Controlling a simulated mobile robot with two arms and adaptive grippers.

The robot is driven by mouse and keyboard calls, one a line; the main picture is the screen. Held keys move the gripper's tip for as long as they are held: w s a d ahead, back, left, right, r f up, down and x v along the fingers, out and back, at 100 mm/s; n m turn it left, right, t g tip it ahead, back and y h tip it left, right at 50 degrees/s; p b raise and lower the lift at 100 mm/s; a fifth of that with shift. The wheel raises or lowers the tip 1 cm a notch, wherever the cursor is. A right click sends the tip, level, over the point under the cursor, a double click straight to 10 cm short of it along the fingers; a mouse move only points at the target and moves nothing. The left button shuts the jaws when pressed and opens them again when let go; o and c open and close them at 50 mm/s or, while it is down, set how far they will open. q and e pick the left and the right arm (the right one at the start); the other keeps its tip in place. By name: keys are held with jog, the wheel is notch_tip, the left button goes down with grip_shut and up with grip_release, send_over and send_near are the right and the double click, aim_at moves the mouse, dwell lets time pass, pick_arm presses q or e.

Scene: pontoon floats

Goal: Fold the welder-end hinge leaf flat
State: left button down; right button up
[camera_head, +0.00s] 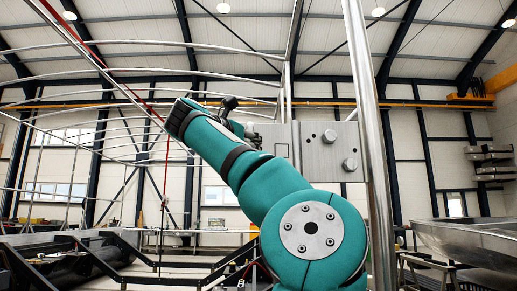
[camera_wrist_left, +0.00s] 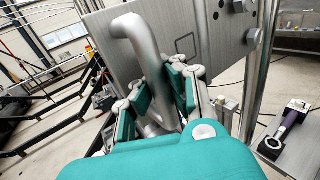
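The hinge leaf is a flat grey metal plate (camera_head: 318,152) standing upright behind my arm in the head view. Its face fills the upper middle of the left wrist view (camera_wrist_left: 188,40). A bent grey tube handle (camera_wrist_left: 140,38) comes off the plate. My left gripper (camera_wrist_left: 162,92) has its teal-padded fingers on both sides of this handle, close against it, and looks shut on it. In the head view my teal left arm hides much of the gripper (camera_head: 235,108) and the plate's left part. My right gripper is in neither view.
A thick upright steel post (camera_head: 370,140) stands right beside the plate. A grey metal trough (camera_head: 470,240) is at the right. Dark frames (camera_head: 90,260) and curved tubes are at the left.

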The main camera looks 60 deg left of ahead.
pick_arm(q)
jog(key=shift+s+a+r, duration=0.15)
jog(key=shift+s+a, duration=0.05)
jog(key=shift+a, duration=0.1)
jog(key=c, duration=2)
grip_release()
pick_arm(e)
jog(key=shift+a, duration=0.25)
pick_arm(q)
jog(key=o, duration=0.8)
jog(key=shift+s+d+r, duration=0.1)
jog(key=shift+s+d, duration=0.05)
jog(key=shift+s, duration=0.3)
jog(key=shift+c, duration=0.2)
jog(key=shift+w, duration=0.25)
jog(key=v, duration=1.2)
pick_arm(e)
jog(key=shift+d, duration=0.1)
